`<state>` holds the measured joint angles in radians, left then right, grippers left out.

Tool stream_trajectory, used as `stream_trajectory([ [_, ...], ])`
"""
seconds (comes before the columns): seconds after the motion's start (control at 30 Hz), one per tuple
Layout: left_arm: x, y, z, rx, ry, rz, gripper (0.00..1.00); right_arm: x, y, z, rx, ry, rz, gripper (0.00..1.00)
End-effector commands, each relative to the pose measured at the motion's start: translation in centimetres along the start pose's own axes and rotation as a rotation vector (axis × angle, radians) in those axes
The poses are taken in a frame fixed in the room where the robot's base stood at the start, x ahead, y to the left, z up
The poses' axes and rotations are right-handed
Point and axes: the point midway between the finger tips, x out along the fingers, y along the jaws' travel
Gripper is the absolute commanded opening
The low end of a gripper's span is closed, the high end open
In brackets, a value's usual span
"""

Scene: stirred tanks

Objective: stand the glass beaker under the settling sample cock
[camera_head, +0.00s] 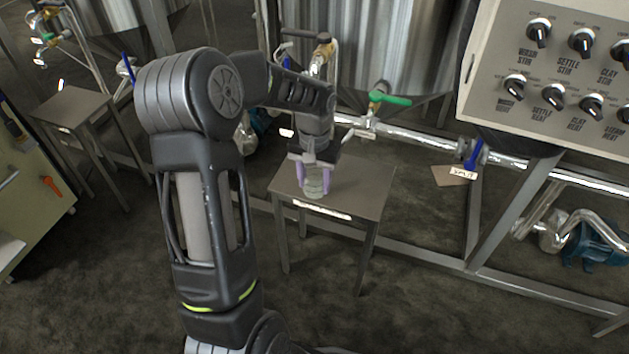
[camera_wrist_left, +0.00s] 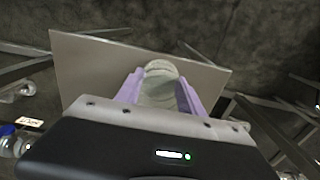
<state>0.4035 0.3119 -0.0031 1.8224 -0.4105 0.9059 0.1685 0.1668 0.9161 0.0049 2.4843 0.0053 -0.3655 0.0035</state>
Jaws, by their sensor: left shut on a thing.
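My left gripper (camera_head: 316,178) is shut on the glass beaker (camera_head: 316,187), a small pale grey vessel between its purple fingers. The beaker is upright, at the top of a small grey stand (camera_head: 366,192) under a tank. In the left wrist view the beaker (camera_wrist_left: 160,85) sits between the fingers above the stand top (camera_wrist_left: 85,65). I cannot tell whether its base touches the top. A brass sample cock (camera_head: 323,48) on the tank is above and behind the gripper. My right gripper is not in view.
A green-handled valve (camera_head: 388,99) and a steel pipe (camera_head: 425,138) run behind the stand. A control panel (camera_head: 560,75) with several knobs is at the upper right. Another small stand (camera_head: 75,106) is at the left. A frame rail (camera_head: 440,260) crosses at the right.

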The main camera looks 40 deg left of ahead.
Motion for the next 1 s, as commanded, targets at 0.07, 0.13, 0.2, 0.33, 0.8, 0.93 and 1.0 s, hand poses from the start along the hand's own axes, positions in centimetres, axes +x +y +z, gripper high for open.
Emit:
stream_trajectory([
  [0.07,0.1,0.0,0.0,0.0,0.0,0.0,0.05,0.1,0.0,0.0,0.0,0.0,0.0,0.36],
  [0.13,0.3,0.0,0.0,0.0,-0.001,0.0,0.05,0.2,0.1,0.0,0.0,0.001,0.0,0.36],
  [0.2,0.3,0.0,0.0,0.0,0.0,0.0,0.49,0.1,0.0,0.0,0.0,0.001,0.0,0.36],
  [0.33,0.3,0.0,0.0,0.0,-0.001,0.0,0.6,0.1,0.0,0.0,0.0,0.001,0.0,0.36],
  [0.8,-0.5,0.0,0.0,0.0,0.002,0.0,0.67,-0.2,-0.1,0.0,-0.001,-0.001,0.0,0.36],
  [0.93,-2.1,0.0,-0.1,0.0,0.002,-0.001,0.67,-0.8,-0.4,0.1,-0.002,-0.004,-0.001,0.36],
  [1.0,-3.4,0.0,-0.1,0.0,0.003,0.0,0.67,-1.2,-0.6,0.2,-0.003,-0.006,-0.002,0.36],
])
